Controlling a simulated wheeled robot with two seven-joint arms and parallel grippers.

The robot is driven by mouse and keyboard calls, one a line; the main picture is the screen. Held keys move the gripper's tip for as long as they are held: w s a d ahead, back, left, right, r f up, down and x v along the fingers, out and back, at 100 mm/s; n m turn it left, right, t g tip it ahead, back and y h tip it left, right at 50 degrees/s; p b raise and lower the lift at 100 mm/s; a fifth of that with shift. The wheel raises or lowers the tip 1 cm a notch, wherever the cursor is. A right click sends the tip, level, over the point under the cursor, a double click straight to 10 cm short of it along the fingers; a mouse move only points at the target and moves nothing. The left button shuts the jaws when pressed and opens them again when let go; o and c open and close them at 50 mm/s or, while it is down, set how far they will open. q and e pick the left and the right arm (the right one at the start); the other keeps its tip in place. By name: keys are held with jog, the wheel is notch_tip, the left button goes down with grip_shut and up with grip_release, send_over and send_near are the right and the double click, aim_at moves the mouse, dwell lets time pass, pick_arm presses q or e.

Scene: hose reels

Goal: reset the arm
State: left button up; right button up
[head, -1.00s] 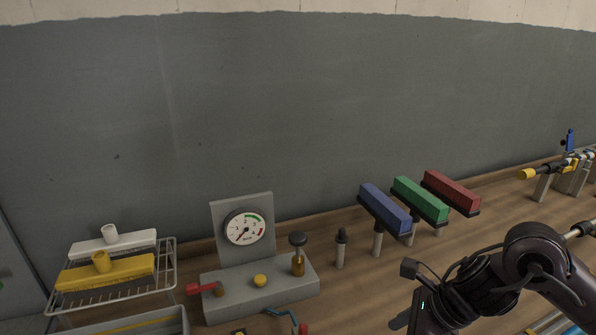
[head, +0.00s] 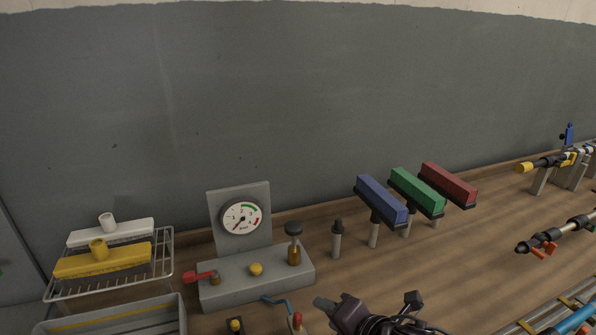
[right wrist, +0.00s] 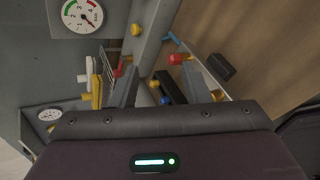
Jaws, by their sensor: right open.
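My right arm reaches in at the bottom edge of the head view, with the right gripper (head: 326,304) partly cut off by the frame, just right of the grey gauge stand. In the right wrist view the right gripper (right wrist: 166,78) is open, its two grey fingers apart with nothing held between them. Beyond the fingers are a red knob (right wrist: 176,59) and a dark block with yellow and blue ends (right wrist: 168,88). My left gripper is in neither current view.
The gauge stand (head: 225,288) has a red lever and yellow knob. Blue (head: 381,198), green (head: 418,191) and red (head: 449,185) brush heads stand behind. A wire rack (head: 110,288) is left; a wand with red clips (head: 545,240) is right.

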jog(key=s+d+f+m+g+h, duration=0.3)
jog(key=s+d+f+m, duration=0.4)
jog(key=m, duration=0.6)
jog(key=s+d+f+m+g+h, duration=0.35)
jog(key=s+d+m, duration=0.4)
jog(key=m, duration=0.65)
notch_tip(320, 180, down, 29)
jog(key=s+a+g, duration=0.1)
jog(key=s, duration=0.1)
jog(key=s+d+f+n+g, duration=0.1)
jog(key=s+d+f, duration=0.2)
jog(key=s+f, duration=1.6)
jog(key=shift+s+d+f, duration=0.15)
jog(key=shift+s, duration=0.4)
